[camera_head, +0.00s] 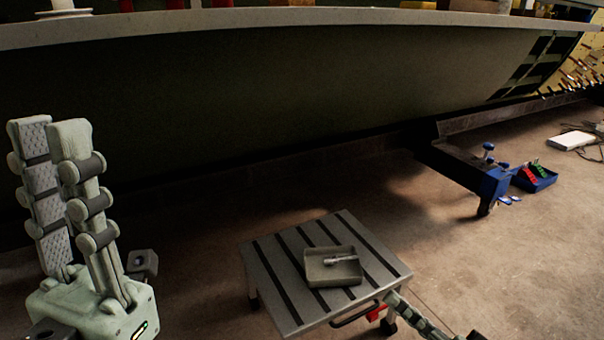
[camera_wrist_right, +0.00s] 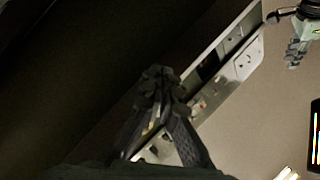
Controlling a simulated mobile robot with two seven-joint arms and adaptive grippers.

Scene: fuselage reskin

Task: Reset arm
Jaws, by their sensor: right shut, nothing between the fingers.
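My left gripper (camera_head: 49,124) stands large at the left of the head view, fingers pointing up. Its textured inner pad shows and the fingers are apart, with nothing seen between them. My right gripper (camera_head: 391,298) shows only in part at the bottom of the head view, by the right front corner of a small step platform (camera_head: 270,272). In the right wrist view its fingers (camera_wrist_right: 160,78) are together and empty. A grey tray (camera_head: 318,272) holding a silver cylindrical tool (camera_head: 341,259) sits on the platform.
A large dark curved panel (camera_head: 250,100) spans the background under a pale ledge (camera_head: 300,17). A blue-ended stand (camera_head: 485,183) and a blue bin (camera_head: 533,178) with red and green items are at right. A white flat box (camera_head: 571,140) lies farther back. Floor at lower right is clear.

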